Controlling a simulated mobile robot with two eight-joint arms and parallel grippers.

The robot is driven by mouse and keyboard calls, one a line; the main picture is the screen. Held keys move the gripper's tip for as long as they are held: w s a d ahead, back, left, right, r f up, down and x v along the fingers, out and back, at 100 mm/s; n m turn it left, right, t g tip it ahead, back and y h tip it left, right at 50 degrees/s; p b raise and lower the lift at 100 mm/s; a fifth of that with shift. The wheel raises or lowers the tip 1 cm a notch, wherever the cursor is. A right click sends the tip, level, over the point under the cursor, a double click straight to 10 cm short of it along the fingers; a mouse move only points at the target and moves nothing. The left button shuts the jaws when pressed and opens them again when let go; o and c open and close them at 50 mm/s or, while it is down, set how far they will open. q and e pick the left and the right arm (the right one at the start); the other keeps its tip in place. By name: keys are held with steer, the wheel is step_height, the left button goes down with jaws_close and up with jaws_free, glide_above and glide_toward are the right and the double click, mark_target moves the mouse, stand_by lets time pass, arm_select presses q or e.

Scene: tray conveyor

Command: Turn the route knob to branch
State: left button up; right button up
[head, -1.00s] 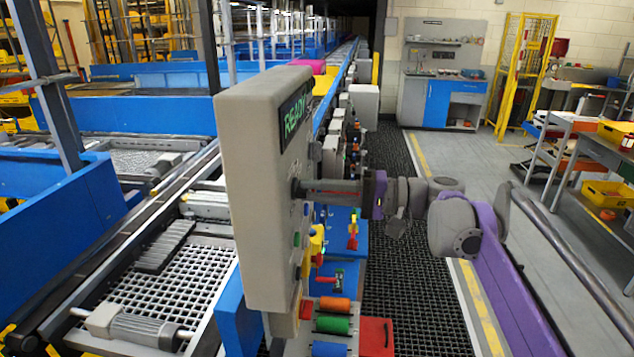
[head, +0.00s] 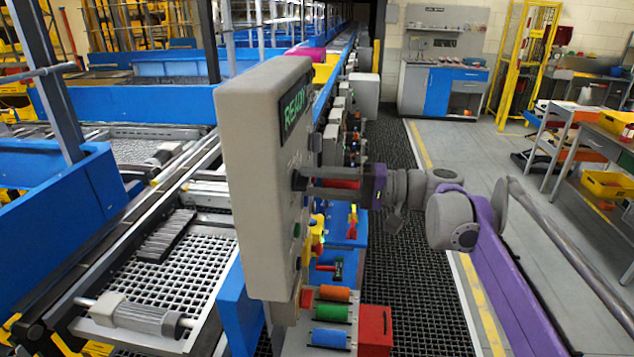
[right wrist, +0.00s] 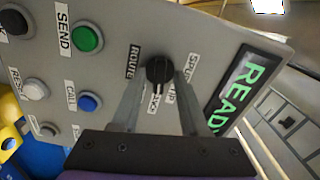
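The route knob (right wrist: 160,71) is round and black, with a light pointer line directed toward the bottom of the right wrist view. In the head view the knob (head: 298,180) shows edge-on at the panel's right face. My right gripper (right wrist: 161,80) has one finger on each side of the knob, apparently touching it. The gripper (head: 303,181) also shows in the head view, reaching in from the right. My left gripper is out of view.
The panel has a green READY display (head: 296,108), a green SEND button (right wrist: 87,38), a blue CALL button (right wrist: 89,102) and other buttons close to my fingers. Coloured rollers (head: 332,314) and a red box (head: 375,330) stand below. A conveyor runs behind.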

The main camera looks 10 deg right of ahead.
steer(key=b+v, duration=0.1)
steer(key=v, duration=1)
steer(key=shift+a, duration=0.15)
steer(key=s+a+f+m+g+h, duration=0.1)
steer(key=s+a+f+h, duration=0.35)
steer(key=f, duration=0.45)
steer(key=s+a+f+m+h, duration=0.1)
steer(key=s+a+f+h, duration=0.3)
steer(key=f, duration=0.5)
steer(key=s+d+f+n+t+h, duration=0.1)
steer(key=s+d+f+h, duration=0.3)
steer(key=s+f, duration=0.3)
steer(key=s+d+f+n+t+h, duration=0.1)
steer(key=s+d+f+h, duration=0.4)
steer(key=f, duration=0.6)
steer(key=shift+s+f+n, duration=0.35)
steer(key=shift+s+n, duration=0.15)
steer(key=shift+s, duration=0.45)
